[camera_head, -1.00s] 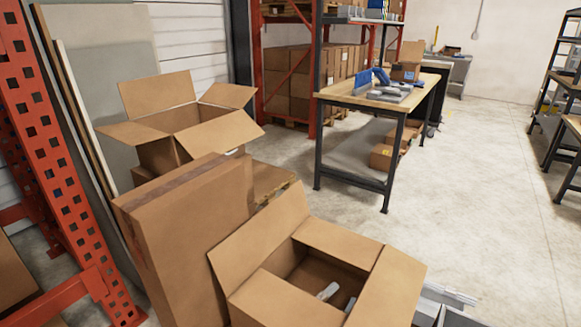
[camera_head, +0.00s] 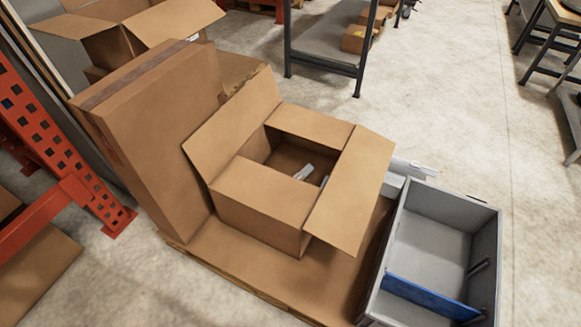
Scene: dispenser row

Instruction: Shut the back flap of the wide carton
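An open brown carton (camera_head: 262,232) stands in the middle, on a flat cardboard surface. Its far flap (camera_head: 312,124) and near flap (camera_head: 262,190) lie roughly level, folded inward over part of the opening. Its left flap (camera_head: 228,125) stands up and leans outward to the left, near a tall box. Its right flap (camera_head: 352,188) sticks outward to the right. Light grey items (camera_head: 304,172) show inside through the gap. A second open carton (camera_head: 112,45), flaps spread, is partly cut off at the top left. I cannot tell which carton is called wide. Neither gripper is in view.
The tall brown box (camera_head: 155,120) stands directly left of the middle carton. A grey bin (camera_head: 490,250) with a blue divider (camera_head: 430,297) is at the right. A red rack post (camera_head: 50,140) stands at the left. Floor (camera_head: 440,110) is clear toward the upper right.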

